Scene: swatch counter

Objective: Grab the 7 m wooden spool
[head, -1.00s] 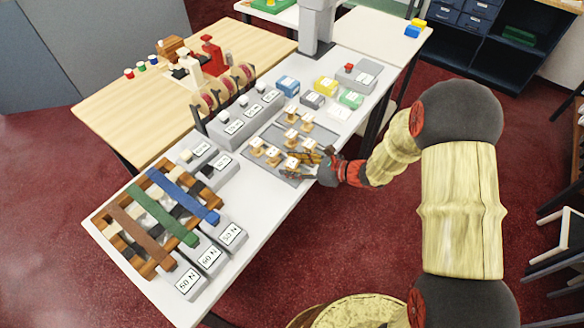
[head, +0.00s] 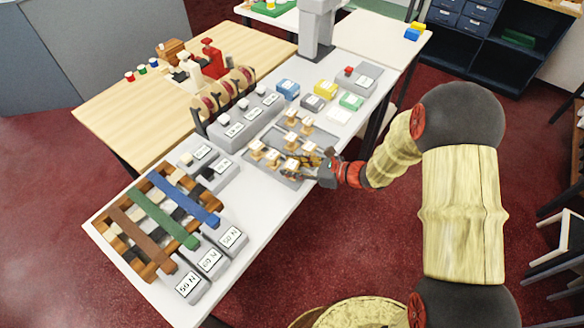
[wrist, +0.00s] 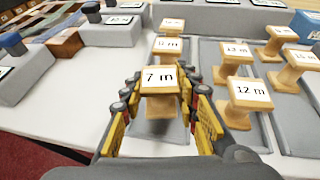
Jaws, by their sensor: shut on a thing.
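The 7 m wooden spool (wrist: 160,82) stands upright on a grey tray (wrist: 160,130) in the wrist view, its white label facing up. My gripper (wrist: 161,97) has one yellow-and-black finger on each side of it and is shut on it. In the head view my gripper (head: 310,164) reaches over the tray's near right side, and its fingers partly hide the spools there. Other spools stand close by: one marked 12 m (wrist: 249,95) to the right, and one with an 8 m-like label (wrist: 168,48) directly behind.
More labelled spools share the tray, including a 13 m one (wrist: 236,56) to the right. Grey blocks with knobs (wrist: 112,30) stand behind left. A rack with coloured strips (head: 150,222) fills the counter's left end. Coloured boxes (head: 325,86) stand beyond the tray.

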